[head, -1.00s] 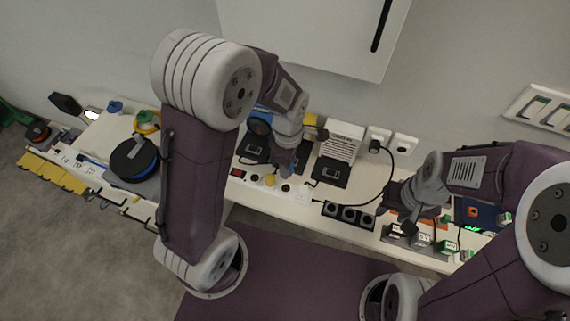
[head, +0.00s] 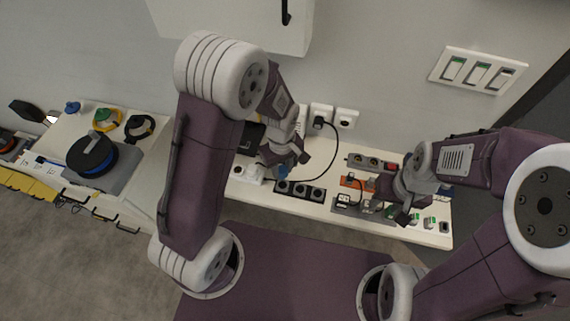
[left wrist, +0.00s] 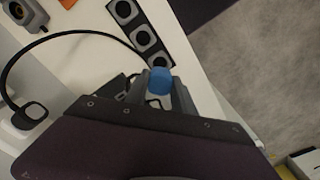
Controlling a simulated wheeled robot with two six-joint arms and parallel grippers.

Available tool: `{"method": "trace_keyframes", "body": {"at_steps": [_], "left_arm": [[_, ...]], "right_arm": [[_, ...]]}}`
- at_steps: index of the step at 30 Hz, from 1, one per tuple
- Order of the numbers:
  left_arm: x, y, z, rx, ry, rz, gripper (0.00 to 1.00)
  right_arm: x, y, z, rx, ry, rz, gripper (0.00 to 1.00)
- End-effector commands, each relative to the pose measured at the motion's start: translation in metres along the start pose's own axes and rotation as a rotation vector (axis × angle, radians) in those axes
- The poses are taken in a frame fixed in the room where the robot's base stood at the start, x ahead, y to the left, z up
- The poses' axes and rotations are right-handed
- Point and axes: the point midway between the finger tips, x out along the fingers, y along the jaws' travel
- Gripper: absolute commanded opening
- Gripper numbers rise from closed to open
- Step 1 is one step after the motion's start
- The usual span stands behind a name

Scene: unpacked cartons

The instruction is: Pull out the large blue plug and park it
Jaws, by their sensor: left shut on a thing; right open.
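A blue plug (left wrist: 160,80) is between the fingers of my left gripper (left wrist: 165,88) in the left wrist view. In the head view my left gripper (head: 285,160) hangs over the white bench, by the left end of a black strip (head: 300,191) with three round sockets. The strip also shows in the left wrist view (left wrist: 148,40), just beyond the blue plug. The plug's lower part is hidden, so I cannot tell if it touches anything. My right gripper (head: 402,207) is open over the bench's right part, near small devices.
A black plug (head: 319,122) sits in a wall socket, its cable curving down to the bench. Wall switches (head: 478,69) are at upper right. A white cabinet (head: 235,25) hangs above. A cable reel (head: 92,154) lies on the left bench. Small devices (head: 422,222) crowd the right end.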

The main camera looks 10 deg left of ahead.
Motion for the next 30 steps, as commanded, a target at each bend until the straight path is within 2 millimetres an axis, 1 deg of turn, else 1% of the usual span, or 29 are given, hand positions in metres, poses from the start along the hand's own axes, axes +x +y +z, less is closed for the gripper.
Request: {"method": "trace_keyframes", "body": {"at_steps": [5, 8, 15, 18, 21, 30], "left_arm": [[0.008, 0.0, 0.0, -0.001, 0.0, 0.0, 0.0], [0.017, 0.0, 0.0, -0.001, 0.0, 0.0, 0.0], [0.046, 0.0, 0.0, -0.002, 0.0, 0.0, 0.0], [0.054, 0.0, 0.0, -0.002, 0.0, 0.0, 0.0], [0.057, 0.0, 0.0, -0.002, 0.0, 0.0, 0.0], [0.055, 0.0, 0.0, -0.002, 0.0, 0.0, 0.0]], "right_arm": [[0.008, 0.0, 0.001, 0.0, 0.0, 0.0, 0.42], [0.017, 0.0, 0.002, 0.0, 0.0, 0.0, 0.42], [0.044, 0.001, 0.004, 0.0, 0.0, 0.0, 0.42], [0.051, 0.001, 0.005, 0.0, 0.0, 0.0, 0.42], [0.054, 0.001, 0.006, 0.0, 0.0, 0.0, 0.42], [0.052, 0.001, 0.005, 0.0, 0.0, 0.0, 0.42]]}}
